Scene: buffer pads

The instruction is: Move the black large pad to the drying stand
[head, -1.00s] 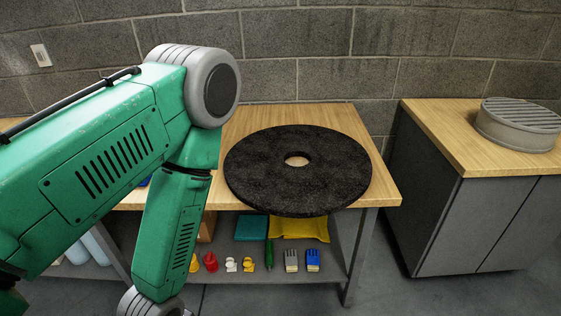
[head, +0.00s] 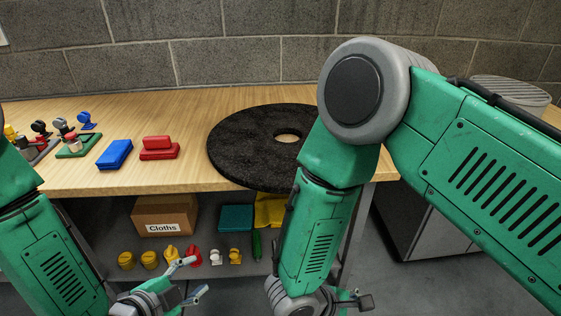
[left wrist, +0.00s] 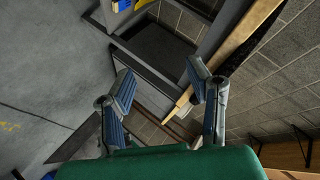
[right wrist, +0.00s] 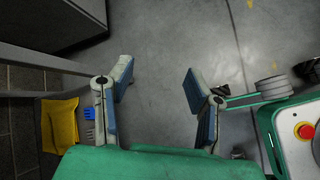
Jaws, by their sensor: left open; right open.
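The black large pad (head: 238,148), a thick dark disc with a centre hole, lies flat on the wooden table and overhangs its front edge. My right arm hides its right part in the head view. A round grey slatted stand (head: 512,92), seemingly the drying stand, is on the cabinet at the far right, partly hidden by that arm. My left gripper (head: 196,277) is open and empty, low in front of the table; its spread fingers show in the left wrist view (left wrist: 158,78). My right gripper (head: 360,301) is low, below the pad, open and empty in the right wrist view (right wrist: 157,74).
Blue (head: 115,154) and red (head: 159,148) blocks and several small tools stand on the table's left. The shelf below holds a Cloths box (head: 165,214), a teal pad (head: 236,217) and several small items. A grey cabinet (head: 420,222) stands right of the table.

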